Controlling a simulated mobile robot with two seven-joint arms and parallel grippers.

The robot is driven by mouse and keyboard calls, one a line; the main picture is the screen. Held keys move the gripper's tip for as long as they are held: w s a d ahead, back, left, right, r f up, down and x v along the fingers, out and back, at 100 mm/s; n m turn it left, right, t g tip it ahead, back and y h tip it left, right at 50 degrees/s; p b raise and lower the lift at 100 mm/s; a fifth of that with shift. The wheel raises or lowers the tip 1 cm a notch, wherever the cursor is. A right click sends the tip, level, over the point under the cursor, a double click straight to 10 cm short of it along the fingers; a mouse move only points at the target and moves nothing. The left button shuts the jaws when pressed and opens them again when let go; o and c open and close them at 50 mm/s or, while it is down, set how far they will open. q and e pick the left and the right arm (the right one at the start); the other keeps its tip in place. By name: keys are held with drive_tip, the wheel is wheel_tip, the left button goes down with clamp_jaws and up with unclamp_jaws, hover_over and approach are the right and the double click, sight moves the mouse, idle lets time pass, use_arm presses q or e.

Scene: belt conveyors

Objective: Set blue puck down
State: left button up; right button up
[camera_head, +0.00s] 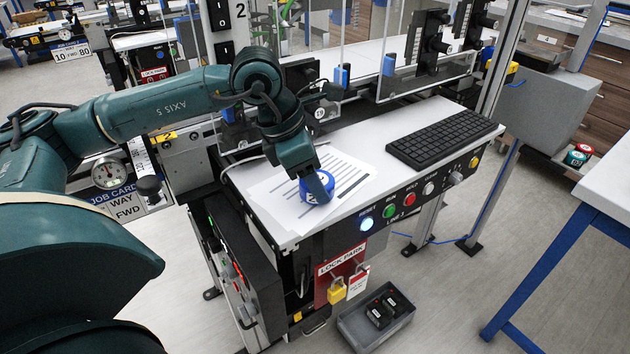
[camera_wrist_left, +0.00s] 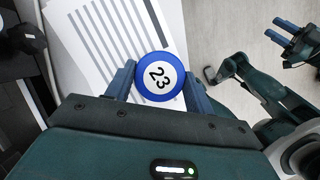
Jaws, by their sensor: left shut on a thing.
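The blue puck (camera_head: 316,188) has a white top and is low over the printed sheets at the left end of the white desk (camera_head: 408,128). In the left wrist view the puck (camera_wrist_left: 160,76) shows the number 23 and sits between the two blue fingers. My left gripper (camera_head: 319,186) points down and is shut on it. I cannot tell whether the puck touches the paper (camera_head: 265,186). My right gripper (camera_wrist_left: 290,38) shows only in the left wrist view, at the upper right, away from the desk, its fingers apart.
A black keyboard (camera_head: 445,138) lies on the desk to the right of the paper. Buttons, including a lit reset button (camera_head: 366,223), line the front edge. Clear panels and posts stand behind. A grey bin (camera_head: 376,322) is on the floor below.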

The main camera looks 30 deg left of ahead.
use_arm(q)
drive_tip(key=shift+f, duration=0.7)
drive_tip(key=o, duration=1)
drive_tip(key=shift+f, duration=0.1)
drive_tip(key=v, duration=1.2)
drive_tip(key=shift+p, duration=0.3)
